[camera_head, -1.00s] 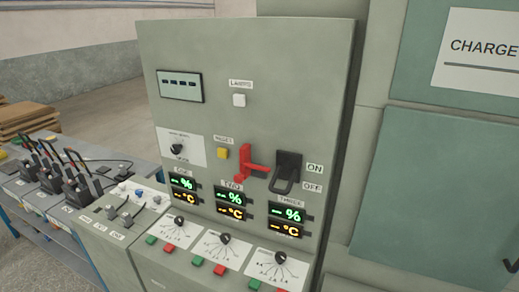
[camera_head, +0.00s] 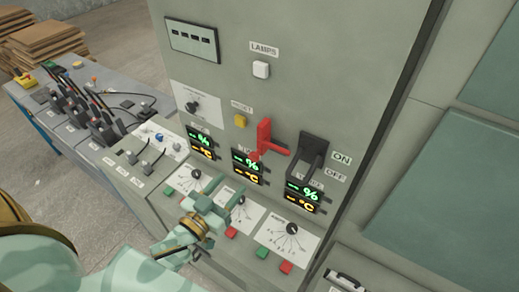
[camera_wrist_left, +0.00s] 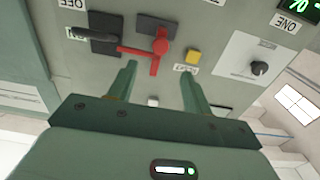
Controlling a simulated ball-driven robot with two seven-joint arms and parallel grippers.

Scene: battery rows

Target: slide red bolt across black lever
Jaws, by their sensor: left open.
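The red bolt (camera_head: 265,139) is on the upright grey panel, with a short arm pointing right towards the black lever (camera_head: 312,152). My left gripper (camera_head: 220,200) is in front of the lower dials, below the bolt. Its open, empty fingers (camera_wrist_left: 158,76) point at the panel near the bolt. My right gripper is out of view.
A yellow button (camera_head: 240,121) sits left of the bolt, and a white lamp button (camera_head: 261,69) is above. Lit displays (camera_head: 247,167) and dials on a sloped ledge lie below. A side bench (camera_head: 85,110) carries several black levers.

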